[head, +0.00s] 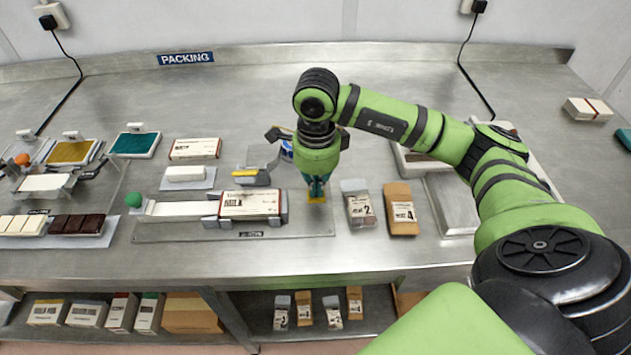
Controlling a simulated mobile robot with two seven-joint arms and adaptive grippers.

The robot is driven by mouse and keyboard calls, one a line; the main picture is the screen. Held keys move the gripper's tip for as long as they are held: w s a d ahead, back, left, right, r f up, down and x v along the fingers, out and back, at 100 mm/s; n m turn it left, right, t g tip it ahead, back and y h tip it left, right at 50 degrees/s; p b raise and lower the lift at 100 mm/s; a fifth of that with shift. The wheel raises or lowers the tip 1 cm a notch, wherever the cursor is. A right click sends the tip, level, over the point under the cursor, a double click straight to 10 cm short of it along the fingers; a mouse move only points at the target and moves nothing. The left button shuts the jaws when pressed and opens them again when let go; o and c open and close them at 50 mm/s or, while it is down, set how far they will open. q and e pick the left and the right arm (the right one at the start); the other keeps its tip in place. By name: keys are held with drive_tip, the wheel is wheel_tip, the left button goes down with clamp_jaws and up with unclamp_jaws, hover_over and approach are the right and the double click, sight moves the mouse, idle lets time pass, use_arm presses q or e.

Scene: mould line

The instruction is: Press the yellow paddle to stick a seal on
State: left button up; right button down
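My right gripper (316,190) points down at the right end of the sealing station's base plate (300,232). Its fingertips look closed together, with nothing seen between them. A blue roll (286,148) is partly hidden behind my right gripper. My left gripper is not in view.
A green knob (133,200) is at the left end of the holder. A small yellow-topped piece (245,173) stands behind the carton. A silver pouch (358,204) and a brown pouch (400,208) lie right of the paddle. Chocolate moulds (76,224) are at the left.

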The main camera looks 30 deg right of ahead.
drive_tip(key=shift+f+b, duration=0.8)
drive_tip(key=shift+f, duration=0.2)
drive_tip(key=shift+s+r, duration=0.1)
drive_tip(key=shift+r, duration=0.05)
drive_tip(key=shift+r+p, duration=0.6)
wheel_tip(320, 180, up, 9)
drive_tip(key=p, duration=0.5)
drive_tip(key=shift+f, duration=0.15)
